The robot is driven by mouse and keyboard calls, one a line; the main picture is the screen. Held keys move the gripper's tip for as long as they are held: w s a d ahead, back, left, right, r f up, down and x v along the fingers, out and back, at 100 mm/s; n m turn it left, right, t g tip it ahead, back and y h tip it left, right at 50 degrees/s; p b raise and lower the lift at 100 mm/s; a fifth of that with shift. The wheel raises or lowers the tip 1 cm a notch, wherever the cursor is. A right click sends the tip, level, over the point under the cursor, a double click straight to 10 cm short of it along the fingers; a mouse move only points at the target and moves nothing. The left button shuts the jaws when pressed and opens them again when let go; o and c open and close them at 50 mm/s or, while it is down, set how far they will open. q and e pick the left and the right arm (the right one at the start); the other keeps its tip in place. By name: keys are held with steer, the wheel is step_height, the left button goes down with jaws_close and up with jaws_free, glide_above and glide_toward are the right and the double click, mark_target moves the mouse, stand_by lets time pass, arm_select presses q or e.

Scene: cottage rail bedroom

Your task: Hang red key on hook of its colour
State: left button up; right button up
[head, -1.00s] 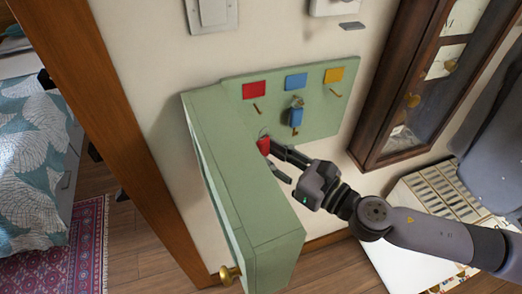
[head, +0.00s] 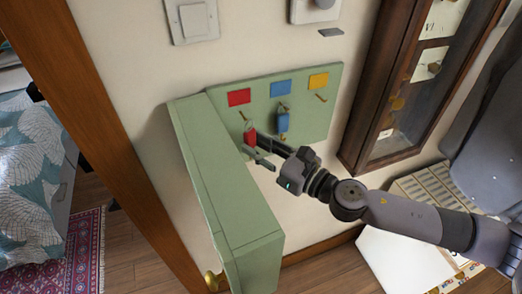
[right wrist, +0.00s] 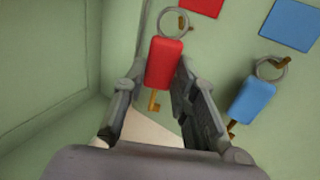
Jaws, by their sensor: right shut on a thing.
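The red key (head: 250,136) has a red tag, a metal ring on top and a brass shaft below. My right gripper (head: 248,145) is shut on its tag in front of the green board (head: 312,112). In the right wrist view the red tag (right wrist: 164,63) hangs upright between the fingers. Its ring (right wrist: 174,22) overlaps the brass hook (right wrist: 184,21) below the red label (head: 239,97); I cannot tell whether the ring is around the hook or in front of it. My left gripper is out of view.
A blue key (head: 283,122) hangs below the blue label (head: 281,89). The hook (head: 321,98) under the yellow label (head: 318,81) is bare. The green cabinet door (head: 205,170) stands close left of my gripper. A dark wooden cabinet (head: 358,140) is on the right.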

steer(key=shift+w+a+f, duration=0.1)
steer(key=shift+w+a, duration=0.3)
steer(key=shift+w, duration=0.45)
steer(key=shift+w+a, duration=0.1)
steer(key=shift+w, duration=0.3)
steer(key=shift+w+a+f, duration=0.1)
steer(key=shift+w+f, duration=0.15)
steer(key=shift+w, duration=0.15)
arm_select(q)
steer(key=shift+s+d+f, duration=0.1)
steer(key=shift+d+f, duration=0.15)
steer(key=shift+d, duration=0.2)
arm_select(e)
steer(key=shift+w+a+f, duration=0.15)
steer(key=shift+w+f, duration=0.1)
steer(key=shift+w, duration=0.05)
steer(key=o, duration=1.1)
steer(key=v, duration=1.2)
